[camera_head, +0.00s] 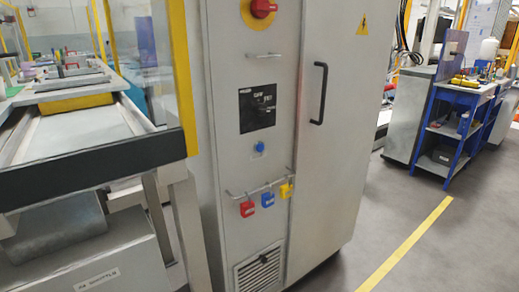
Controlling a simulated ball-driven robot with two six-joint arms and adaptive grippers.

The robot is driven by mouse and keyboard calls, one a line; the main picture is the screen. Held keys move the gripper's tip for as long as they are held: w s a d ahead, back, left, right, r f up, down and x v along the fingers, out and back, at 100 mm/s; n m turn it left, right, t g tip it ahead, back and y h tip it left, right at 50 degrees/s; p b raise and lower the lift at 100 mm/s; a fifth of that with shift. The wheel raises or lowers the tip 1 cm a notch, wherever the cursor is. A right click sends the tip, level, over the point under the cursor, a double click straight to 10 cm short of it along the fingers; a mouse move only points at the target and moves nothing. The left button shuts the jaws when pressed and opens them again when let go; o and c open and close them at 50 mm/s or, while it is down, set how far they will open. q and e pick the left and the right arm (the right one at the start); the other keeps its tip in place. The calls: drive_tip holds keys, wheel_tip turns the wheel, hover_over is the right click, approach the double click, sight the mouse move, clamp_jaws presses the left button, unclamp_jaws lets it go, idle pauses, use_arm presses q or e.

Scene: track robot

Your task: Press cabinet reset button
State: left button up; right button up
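A tall light-grey cabinet (225,165) stands in the middle of the head view. A small round blue button (260,147) sits on its left panel, below a black display panel (257,108). It looks like the reset button, but I cannot read its label. A red rotary switch (263,8) on a yellow plate is at the top of the panel. Neither of my grippers shows in this view.
Red, blue and yellow padlock-like tags (268,199) hang from a rail below the button. A black door handle (319,93) is at the right. A conveyor (90,160) stands close at the left. A blue workbench (452,128) stands right; floor before it is clear.

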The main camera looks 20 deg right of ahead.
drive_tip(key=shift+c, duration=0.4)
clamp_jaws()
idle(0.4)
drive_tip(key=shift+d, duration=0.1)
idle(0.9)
